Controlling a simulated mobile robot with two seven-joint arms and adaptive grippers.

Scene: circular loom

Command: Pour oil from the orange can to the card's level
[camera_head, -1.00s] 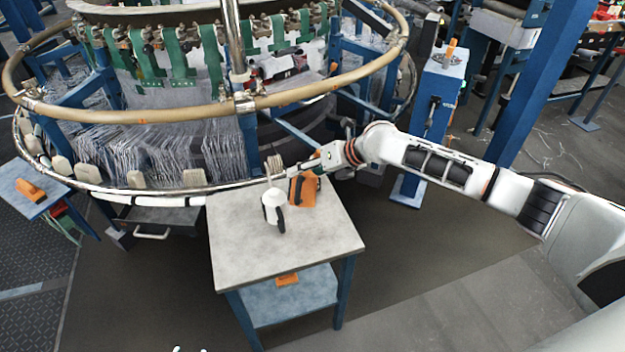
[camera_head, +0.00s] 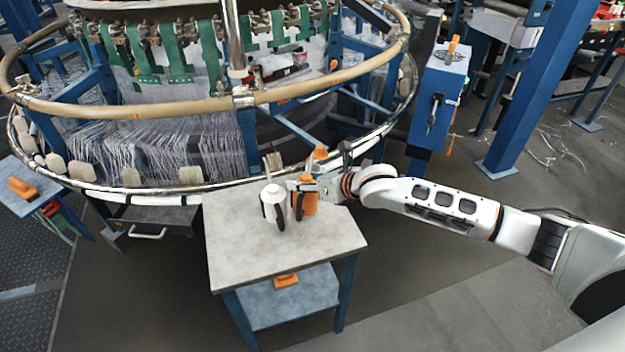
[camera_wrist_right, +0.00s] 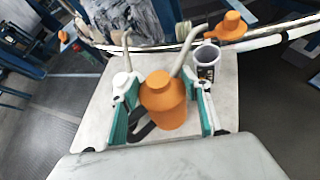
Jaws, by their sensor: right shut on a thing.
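The orange can (camera_head: 309,204) stands upright on the grey-topped table (camera_head: 240,245), right of a white can (camera_head: 273,203). My right gripper (camera_head: 302,187) is shut on the orange can. In the right wrist view, its green-padded fingers lie on both sides of the orange body (camera_wrist_right: 165,103), and the grey spout rises up and to the right. The white can (camera_wrist_right: 121,80) is beside the left finger. A clear cup with a dark label (camera_wrist_right: 206,65) stands just beyond the right finger. I cannot make out a card or an oil level. My left gripper is out of view.
An orange object with a rounded top (camera_wrist_right: 228,28) stands behind the cup. The loom's ring (camera_head: 150,188) passes close behind the table. The front of the tabletop is clear. The lower shelf (camera_head: 300,300) holds a small orange item.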

